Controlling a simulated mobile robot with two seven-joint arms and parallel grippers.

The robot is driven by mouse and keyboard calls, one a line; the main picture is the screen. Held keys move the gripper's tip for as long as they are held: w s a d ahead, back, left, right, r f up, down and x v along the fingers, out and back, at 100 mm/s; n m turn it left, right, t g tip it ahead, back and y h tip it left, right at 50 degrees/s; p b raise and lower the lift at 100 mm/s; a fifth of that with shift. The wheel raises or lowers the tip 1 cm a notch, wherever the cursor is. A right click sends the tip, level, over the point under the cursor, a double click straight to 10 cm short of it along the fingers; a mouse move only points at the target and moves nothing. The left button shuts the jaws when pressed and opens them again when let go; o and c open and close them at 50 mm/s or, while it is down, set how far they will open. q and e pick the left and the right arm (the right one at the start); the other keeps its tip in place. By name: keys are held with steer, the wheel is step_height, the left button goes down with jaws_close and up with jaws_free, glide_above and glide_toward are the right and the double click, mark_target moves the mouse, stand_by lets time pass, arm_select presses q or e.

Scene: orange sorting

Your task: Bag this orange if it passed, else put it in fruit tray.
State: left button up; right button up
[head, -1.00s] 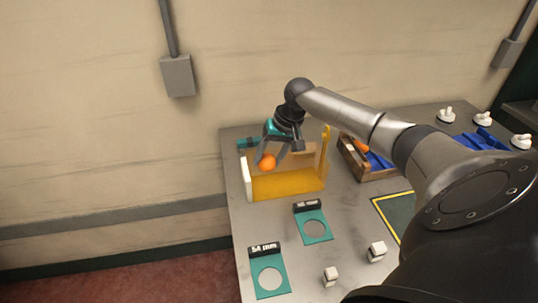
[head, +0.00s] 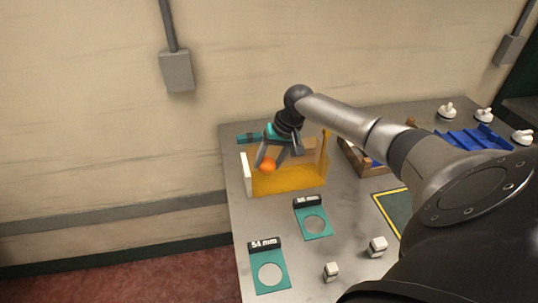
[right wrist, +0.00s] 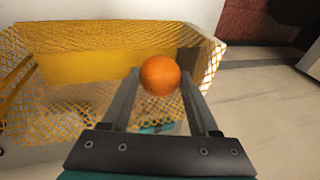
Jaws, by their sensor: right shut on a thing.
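An orange (head: 267,165) is held between the fingertips of my right gripper (head: 268,163). It also shows in the right wrist view (right wrist: 160,76), with one finger on each side. The yellow mesh bag (head: 292,184) stands open on the table, with a white panel at its left end. The gripper points down with the orange at the bag's open top; I cannot tell how far inside it is. In the right wrist view the bag's mesh (right wrist: 75,50) spreads around and behind the orange. My left gripper is not in view.
Two teal ring gauges lie in front of the bag, one marked 54 mm (head: 269,272) and a smaller one (head: 314,222). A wooden box (head: 352,157) and a blue tray (head: 475,138) are to the right. Two small white blocks stand near the front (head: 377,247).

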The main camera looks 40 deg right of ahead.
steer(key=shift+f, duration=0.5)
steer(key=o, duration=1.5)
steer(key=shift+r+p, duration=4.05)
steer(key=shift+p, duration=0.6)
steer(key=shift+s+f, duration=0.1)
